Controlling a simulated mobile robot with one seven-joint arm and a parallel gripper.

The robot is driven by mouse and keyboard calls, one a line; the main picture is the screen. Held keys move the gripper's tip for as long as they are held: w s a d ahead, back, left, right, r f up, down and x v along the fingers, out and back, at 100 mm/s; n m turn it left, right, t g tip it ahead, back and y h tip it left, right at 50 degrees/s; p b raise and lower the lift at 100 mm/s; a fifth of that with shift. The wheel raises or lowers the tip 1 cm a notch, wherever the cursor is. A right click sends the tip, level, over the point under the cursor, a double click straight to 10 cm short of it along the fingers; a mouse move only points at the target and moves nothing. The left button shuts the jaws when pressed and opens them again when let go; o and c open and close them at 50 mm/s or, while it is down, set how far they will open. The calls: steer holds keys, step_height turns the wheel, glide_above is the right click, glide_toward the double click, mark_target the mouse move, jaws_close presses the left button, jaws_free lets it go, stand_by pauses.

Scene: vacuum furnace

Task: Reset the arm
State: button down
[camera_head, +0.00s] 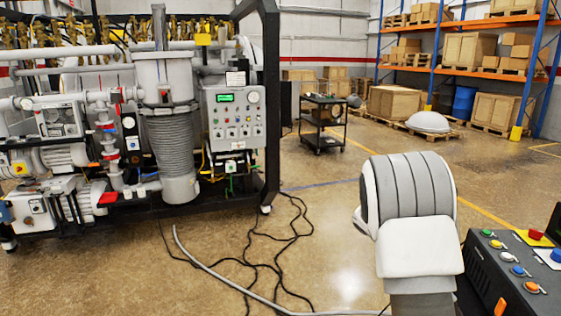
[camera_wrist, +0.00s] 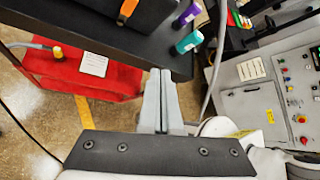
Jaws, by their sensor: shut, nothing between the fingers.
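My gripper (camera_wrist: 160,76) points away from the wrist camera with its two grey fingers together and nothing between them. It is over or near the edge of a dark table (camera_wrist: 130,45); I cannot tell whether it touches. In the head view my white and grey arm rises at the right, and the gripper does not show there.
The furnace rig (camera_head: 172,100) with its control panel (camera_head: 235,117) stands at the left. Cables (camera_head: 275,250) lie on the floor. A button console (camera_head: 510,270) is at the lower right. The wrist view shows a red case (camera_wrist: 80,75) and a grey panel (camera_wrist: 265,100).

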steer(key=s+a+r+m+t+y+b, duration=0.1)
steer(key=s+a+r+m+t+y, duration=0.2)
steer(key=s+a+m, duration=0.3)
steer(key=s+a+r+m+t+y+b, duration=0.1)
steer(key=s+a+r+m+t+y, duration=0.2)
steer(key=a, duration=0.6)
steer(key=s+a+r+m+t+y+b, duration=0.1)
steer(key=s+a+r+m+t+y, duration=0.2)
steer(key=s+a+m+t, duration=0.2)
steer(key=s+a+m, duration=0.3)
steer(key=s+m, duration=0.1)
steer(key=shift+s+a+m+t, duration=0.15)
steer(key=shift+a+m+t, duration=0.2)
steer(key=shift+m+t, duration=0.05)
